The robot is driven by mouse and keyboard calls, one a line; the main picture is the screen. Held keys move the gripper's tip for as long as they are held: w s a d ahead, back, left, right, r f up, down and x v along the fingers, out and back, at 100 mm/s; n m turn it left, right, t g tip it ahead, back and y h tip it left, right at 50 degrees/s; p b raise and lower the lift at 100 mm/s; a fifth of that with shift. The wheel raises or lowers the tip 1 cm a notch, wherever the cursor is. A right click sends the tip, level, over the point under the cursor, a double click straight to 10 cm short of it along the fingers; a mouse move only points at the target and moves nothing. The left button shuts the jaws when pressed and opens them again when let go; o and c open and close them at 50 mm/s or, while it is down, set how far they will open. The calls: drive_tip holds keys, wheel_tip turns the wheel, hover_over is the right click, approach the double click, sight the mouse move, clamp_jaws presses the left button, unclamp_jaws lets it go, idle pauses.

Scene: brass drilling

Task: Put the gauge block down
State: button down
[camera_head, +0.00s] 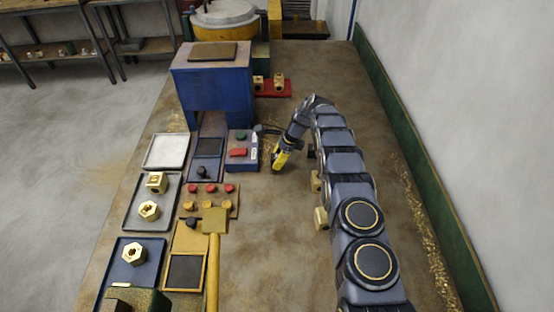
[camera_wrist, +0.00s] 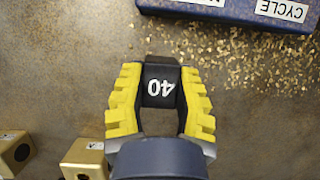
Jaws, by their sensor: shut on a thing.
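The gauge block (camera_wrist: 161,86) is black with a white "40" on its face. In the wrist view it sits between the yellow ribbed fingers of my gripper (camera_wrist: 160,84), which are shut on it from both sides. In the head view my gripper (camera_head: 280,160) points down over the bench, just right of the blue control box (camera_head: 241,150). The block is not clear to see there. I cannot tell whether it touches the bench.
The control box edge (camera_wrist: 240,10) lies ahead in the wrist view, with brass chips (camera_wrist: 230,55) before it. Brass blocks (camera_wrist: 85,158) stand at the lower left.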

drive_tip(key=shift+w+f, duration=0.1)
drive_tip(key=shift+f, duration=0.1)
drive_tip(key=c, duration=0.8)
unclamp_jaws()
drive_tip(key=shift+f, duration=0.1)
drive_tip(key=shift+c, duration=0.2)
drive_tip(key=v, duration=1.2)
drive_tip(key=s+r+n, duration=0.4)
drive_tip(key=s+r, duration=0.3)
drive_tip(key=r, duration=0.3)
drive_tip(key=s+r+n+g+h, duration=0.1)
drive_tip(key=s+r+n, duration=0.25)
drive_tip(key=s, duration=0.35)
drive_tip(key=s+r+n+h, duration=0.1)
drive_tip(key=s+r+n, duration=0.1)
drive_tip(key=s+r, duration=0.35)
drive_tip(key=s+d+n+h, duration=0.1)
drive_tip(key=s+n, duration=0.3)
drive_tip(key=s, duration=0.9)
drive_tip(key=s+d+n+h, duration=0.1)
drive_tip(key=s+d+n, duration=0.2)
drive_tip(key=s, duration=1.1)
drive_tip(key=shift+d+n+g+h, duration=0.3)
drive_tip(key=shift+d+n, duration=0.05)
drive_tip(key=shift+n, duration=0.4)
